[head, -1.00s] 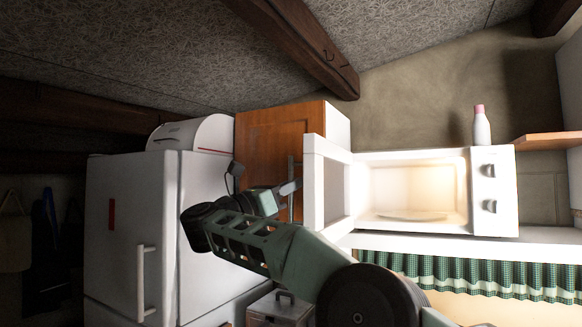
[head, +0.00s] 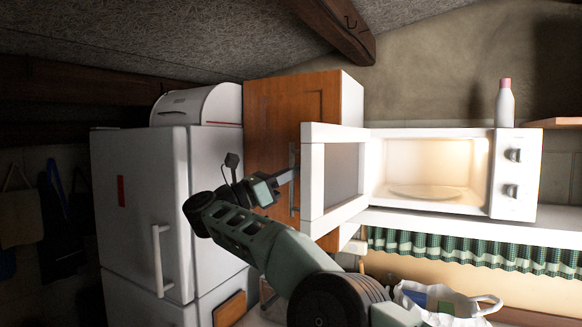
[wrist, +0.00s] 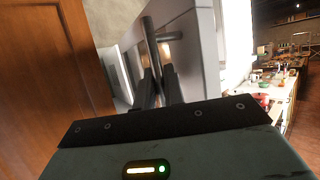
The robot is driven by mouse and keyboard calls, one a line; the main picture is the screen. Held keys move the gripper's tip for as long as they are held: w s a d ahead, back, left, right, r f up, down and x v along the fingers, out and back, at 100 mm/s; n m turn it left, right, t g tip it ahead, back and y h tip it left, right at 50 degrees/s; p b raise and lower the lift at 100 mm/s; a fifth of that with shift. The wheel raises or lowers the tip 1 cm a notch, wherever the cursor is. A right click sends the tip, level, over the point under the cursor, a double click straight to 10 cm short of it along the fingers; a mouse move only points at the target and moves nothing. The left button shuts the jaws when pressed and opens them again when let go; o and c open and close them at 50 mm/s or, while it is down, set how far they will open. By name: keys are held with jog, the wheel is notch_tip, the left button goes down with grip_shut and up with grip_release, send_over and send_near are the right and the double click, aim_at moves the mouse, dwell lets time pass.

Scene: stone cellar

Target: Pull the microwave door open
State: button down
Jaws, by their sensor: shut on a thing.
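The white microwave (head: 515,180) stands on a shelf with its lit inside and glass plate showing. Its door (head: 312,190) stands wide open, swung out to the left. The upright door handle (head: 293,205) is on the door's outer side. My gripper (head: 290,175) is at this handle, left of the door. In the wrist view the handle (wrist: 149,38) runs down between the two dark fingers of my gripper (wrist: 158,76), which are shut on it. The outer face of the door (wrist: 200,60) shows just behind the handle. The fingers partly hide the handle's lower part.
A wooden cabinet (head: 280,110) stands close behind my gripper, left of the door. A white fridge (head: 140,210) with a bread box (head: 200,104) on top is further left. A white bottle (head: 505,105) stands on the microwave. A plastic bag (head: 445,303) lies below the shelf.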

jog(key=shift+r, duration=0.2)
jog(key=c, duration=1.8)
grip_release()
jog(key=shift+f, duration=0.1)
jog(key=shift+f+b, duration=0.1)
jog(key=shift+b, duration=0.2)
